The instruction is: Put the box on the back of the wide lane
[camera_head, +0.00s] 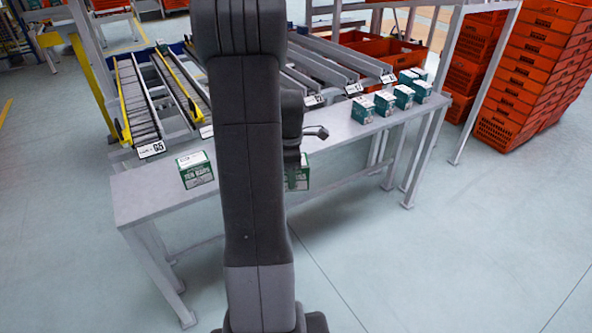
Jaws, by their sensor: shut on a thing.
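A green-and-white box (299,176) shows just right of my dark arm, at the table's front edge. My gripper (297,158) is mostly hidden behind the arm and is shut on this box. The box's left part is hidden by the arm. Roller lanes slope back behind the table. A left lane (137,98) has yellow rails and a label at its front. Grey-railed lanes (335,62) run at the right. The lanes in the middle are hidden by my arm, and I cannot tell which lane is the wide one.
Another green-and-white box (195,170) stands on the grey table (150,200) at the left. Several similar boxes (403,96) stand at the table's right end. Orange totes (535,70) are stacked at the right. Table space between the boxes is clear where visible.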

